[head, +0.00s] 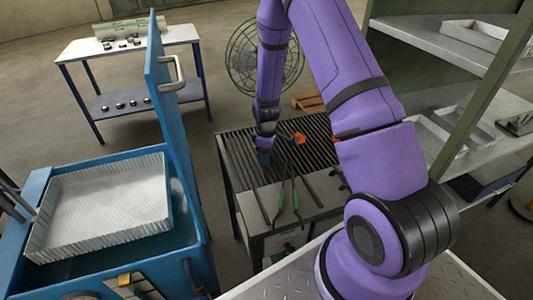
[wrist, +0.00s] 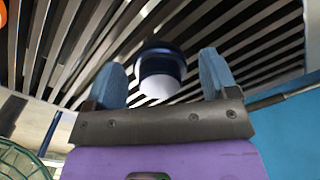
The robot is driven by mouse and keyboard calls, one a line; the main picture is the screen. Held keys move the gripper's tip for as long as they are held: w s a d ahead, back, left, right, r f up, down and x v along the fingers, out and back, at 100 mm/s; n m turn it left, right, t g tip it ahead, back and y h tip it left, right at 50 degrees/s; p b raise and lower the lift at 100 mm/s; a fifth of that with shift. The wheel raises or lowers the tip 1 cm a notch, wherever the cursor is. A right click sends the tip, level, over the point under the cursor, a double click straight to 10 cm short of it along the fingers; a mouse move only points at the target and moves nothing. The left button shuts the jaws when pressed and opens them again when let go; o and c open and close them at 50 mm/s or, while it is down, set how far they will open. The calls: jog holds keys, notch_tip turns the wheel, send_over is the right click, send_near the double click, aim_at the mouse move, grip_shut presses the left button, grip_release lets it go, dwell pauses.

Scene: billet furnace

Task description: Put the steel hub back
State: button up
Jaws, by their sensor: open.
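The steel hub (wrist: 162,70) shows in the wrist view as a short round piece with a dark band and a pale bright face, over the slatted grate. My gripper (wrist: 163,80) is open, with one blue finger on each side of the hub and a visible gap on both sides. I cannot tell how deep the hub sits between the fingers. In the head view my gripper (head: 263,158) points down over the left part of the grate table (head: 232,150), and the hub cannot be made out there.
Glowing orange pieces (head: 299,138) lie right of my gripper on the grate. Green-handled tongs (head: 282,197) lie at its front. A fan (head: 240,60), a parts cart (head: 132,48) and shelves (head: 440,40) stand around.

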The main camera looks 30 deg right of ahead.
jog(key=s+a+r+m+t, duration=0.1)
jog(key=s+r, duration=0.1)
jog(key=r, duration=1)
jog(key=s+a+r+m, duration=0.1)
jog(key=s+r, duration=0.1)
jog(key=r, duration=1.1)
jog(key=s+a+r+m+t, duration=0.1)
jog(key=s+a+r+m, duration=0.1)
jog(key=s+r, duration=0.55)
jog(key=s+a+r+m+t, duration=0.2)
jog(key=s+a+r, duration=0.1)
jog(key=s+r, duration=0.5)
jog(key=s+r+m+t, duration=0.1)
jog(key=s+r+m, duration=0.2)
jog(key=s, duration=0.7)
jog(key=shift+a+r, duration=0.4)
jog(key=shift+r, duration=0.1)
